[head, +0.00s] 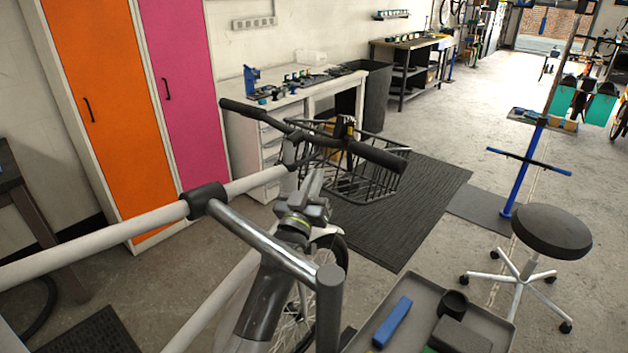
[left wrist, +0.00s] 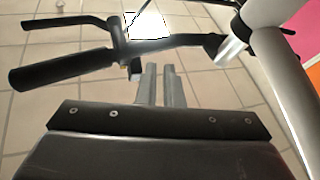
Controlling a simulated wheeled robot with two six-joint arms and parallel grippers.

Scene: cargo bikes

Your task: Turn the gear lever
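A bike's dark handlebar (head: 318,136) crosses the middle of the head view, with a black grip (head: 376,156) at its right end. The left wrist view shows a black grip (left wrist: 60,70) at left, a thin lever (left wrist: 68,20) above it, and a small dark block with a pale face (left wrist: 136,70) under the bar. I cannot tell for sure which part is the gear lever. My left gripper (head: 314,180) is just below the handlebar. Its two grey fingers (left wrist: 162,72) are close together, with a narrow empty gap between them. My right gripper is out of view.
A black wire basket (head: 375,180) is on the bike's front. A tool tray (head: 480,318) is at lower right, near a round stool (head: 552,230) and a blue stand (head: 522,175). Orange (head: 100,100) and pink (head: 180,70) lockers stand at left.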

